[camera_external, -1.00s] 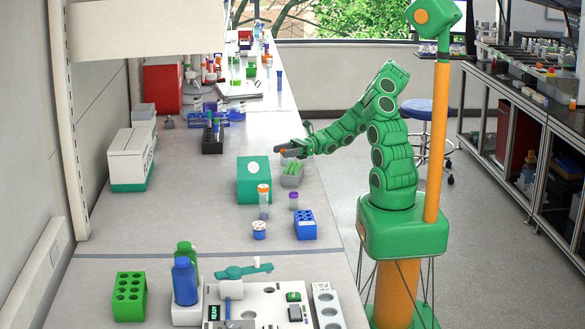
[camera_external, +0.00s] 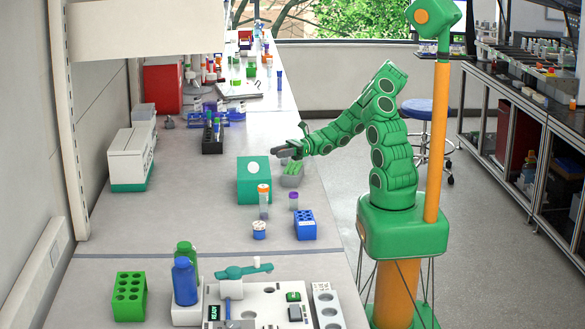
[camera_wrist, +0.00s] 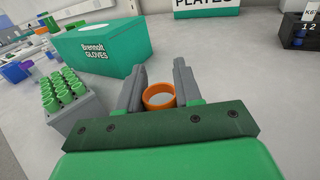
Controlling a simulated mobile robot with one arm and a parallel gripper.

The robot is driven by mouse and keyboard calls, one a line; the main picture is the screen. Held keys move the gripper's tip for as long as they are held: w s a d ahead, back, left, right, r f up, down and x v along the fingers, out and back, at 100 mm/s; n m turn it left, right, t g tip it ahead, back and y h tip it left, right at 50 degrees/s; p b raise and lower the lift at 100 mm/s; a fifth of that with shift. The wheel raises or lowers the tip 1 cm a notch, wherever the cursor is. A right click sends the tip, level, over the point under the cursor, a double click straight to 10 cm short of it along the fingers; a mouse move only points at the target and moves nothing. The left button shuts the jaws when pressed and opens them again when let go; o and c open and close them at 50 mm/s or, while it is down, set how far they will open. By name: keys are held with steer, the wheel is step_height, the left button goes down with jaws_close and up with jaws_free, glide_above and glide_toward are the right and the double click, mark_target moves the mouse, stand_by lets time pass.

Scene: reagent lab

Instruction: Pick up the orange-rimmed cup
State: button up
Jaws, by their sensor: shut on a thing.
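The orange-rimmed cup (camera_wrist: 159,97) sits between the two grey fingers of my gripper (camera_wrist: 157,72) in the wrist view. Its round rim faces the camera, and its lower body is mostly hidden by the gripper. The fingers are shut on it, one on each side. In the external view my gripper (camera_external: 280,152) is over the bench, just behind the teal glove box and the grey rack. I cannot make out the cup there, and its height above the bench is unclear.
The teal glove box (camera_wrist: 103,50) and a grey rack of green-capped tubes (camera_wrist: 82,112) stand close on the left in the wrist view. In the external view, tubes and a blue rack (camera_external: 305,226) stand nearer the camera.

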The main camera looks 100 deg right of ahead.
step_height(320, 180, up, 10)
stand_by(0.9)
